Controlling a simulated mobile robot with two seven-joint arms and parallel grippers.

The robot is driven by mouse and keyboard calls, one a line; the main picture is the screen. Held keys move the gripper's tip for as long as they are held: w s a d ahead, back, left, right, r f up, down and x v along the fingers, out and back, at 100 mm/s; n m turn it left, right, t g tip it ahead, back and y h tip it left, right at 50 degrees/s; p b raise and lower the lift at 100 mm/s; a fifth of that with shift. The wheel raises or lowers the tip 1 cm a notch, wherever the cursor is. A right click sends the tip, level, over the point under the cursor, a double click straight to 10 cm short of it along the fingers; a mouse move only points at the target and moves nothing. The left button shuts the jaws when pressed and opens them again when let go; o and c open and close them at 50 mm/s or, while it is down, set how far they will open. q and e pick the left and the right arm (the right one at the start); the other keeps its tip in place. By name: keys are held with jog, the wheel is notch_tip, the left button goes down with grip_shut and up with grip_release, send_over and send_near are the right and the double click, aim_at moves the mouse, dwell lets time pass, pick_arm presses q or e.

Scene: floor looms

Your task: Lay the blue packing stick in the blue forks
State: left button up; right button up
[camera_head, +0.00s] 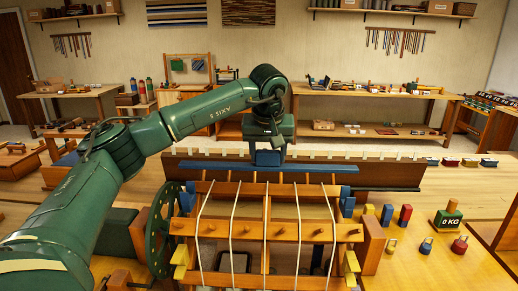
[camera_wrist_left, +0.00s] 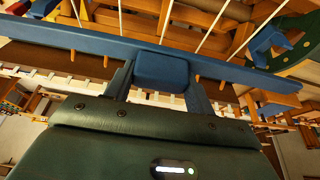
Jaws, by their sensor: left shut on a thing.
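The blue packing stick (camera_head: 215,165) is a long bar held level above the far side of the wooden loom (camera_head: 285,232). My left gripper (camera_head: 268,158) is shut on the stick's middle block. In the left wrist view the gripper (camera_wrist_left: 160,85) has its fingers on either side of the blue block, and the stick (camera_wrist_left: 90,42) runs across the picture. One blue fork (camera_head: 347,203) stands at the loom's right side and another (camera_head: 187,198) at its left, nearer to me than the stick. A blue fork also shows in the left wrist view (camera_wrist_left: 266,45). My right gripper is not in view.
A brown rail (camera_head: 390,176) with a row of pale pegs stands just behind the stick. Pale cords stretch over the loom. A green wheel (camera_head: 160,228) is at its left. Small coloured blocks and a green 0 KG weight (camera_head: 447,217) stand on the right.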

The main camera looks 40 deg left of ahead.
aim_at(267, 166)
pick_arm(q)
jog(key=shift+a, duration=0.15)
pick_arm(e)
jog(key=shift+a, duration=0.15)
pick_arm(q)
jog(key=shift+r, duration=0.1)
jog(key=shift+f+b, duration=0.3)
jog(key=shift+f, duration=0.3)
notch_tip(267, 166, down, 2)
jog(key=shift+f+b, duration=0.1)
jog(key=shift+b, duration=0.45)
jog(key=shift+f+b, duration=0.3)
jog(key=shift+f, duration=0.4)
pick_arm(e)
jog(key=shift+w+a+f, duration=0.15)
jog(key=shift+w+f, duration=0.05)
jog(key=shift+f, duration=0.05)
pick_arm(q)
jog(key=shift+p, duration=0.35)
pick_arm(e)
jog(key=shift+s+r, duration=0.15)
pick_arm(q)
jog(key=shift+f, duration=0.1)
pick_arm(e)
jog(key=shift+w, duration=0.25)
